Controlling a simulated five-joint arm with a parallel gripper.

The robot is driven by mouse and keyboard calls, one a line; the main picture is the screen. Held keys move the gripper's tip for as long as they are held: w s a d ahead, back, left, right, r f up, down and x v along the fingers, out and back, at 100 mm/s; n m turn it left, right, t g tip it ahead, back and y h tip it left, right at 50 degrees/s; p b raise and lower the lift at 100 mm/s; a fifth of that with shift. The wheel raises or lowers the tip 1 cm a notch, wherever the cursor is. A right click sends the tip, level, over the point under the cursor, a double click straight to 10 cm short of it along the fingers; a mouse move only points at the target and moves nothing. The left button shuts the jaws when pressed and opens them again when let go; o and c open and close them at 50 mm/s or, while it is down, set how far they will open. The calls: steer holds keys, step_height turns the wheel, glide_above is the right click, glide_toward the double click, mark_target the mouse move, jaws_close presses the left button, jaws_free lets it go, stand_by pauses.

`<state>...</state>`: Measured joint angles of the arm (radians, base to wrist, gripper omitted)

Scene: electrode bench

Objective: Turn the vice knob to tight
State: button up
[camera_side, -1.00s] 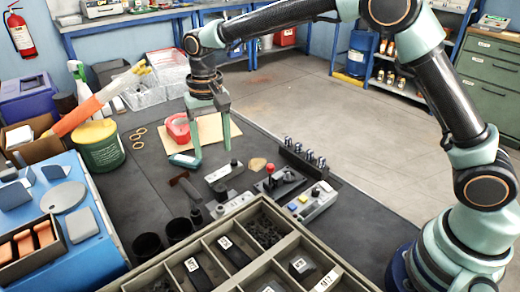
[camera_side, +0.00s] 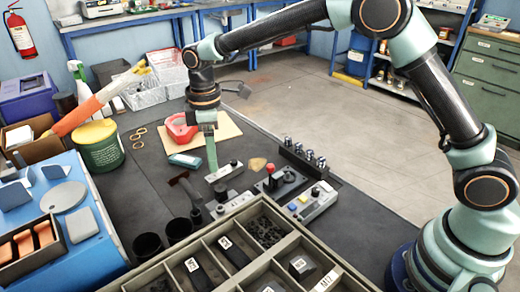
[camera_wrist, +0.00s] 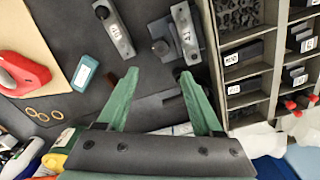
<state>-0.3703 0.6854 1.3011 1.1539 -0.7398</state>
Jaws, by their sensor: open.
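Several small bench fixtures could carry the vice knob, and I cannot tell for sure which is the vice. A pale grey block with a dark round knob (camera_side: 233,164) lies beneath my gripper (camera_side: 212,168) in the side view. My gripper's green fingers (camera_wrist: 160,76) are spread wide and empty, pointing down at the dark bench. One finger hides the other in the side view.
A compartmented tray (camera_side: 150,275) stands at the front. A red-knobbed box (camera_side: 270,180) and a block with coloured buttons (camera_side: 315,203) stand right of my gripper. Two black cups (camera_side: 148,246) stand at the left front.

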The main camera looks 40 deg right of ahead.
mark_target(216, 188)
step_height(216, 188, down, 10)
steer(key=shift+r, duration=0.1)
stand_by(0.4)
jaws_close()
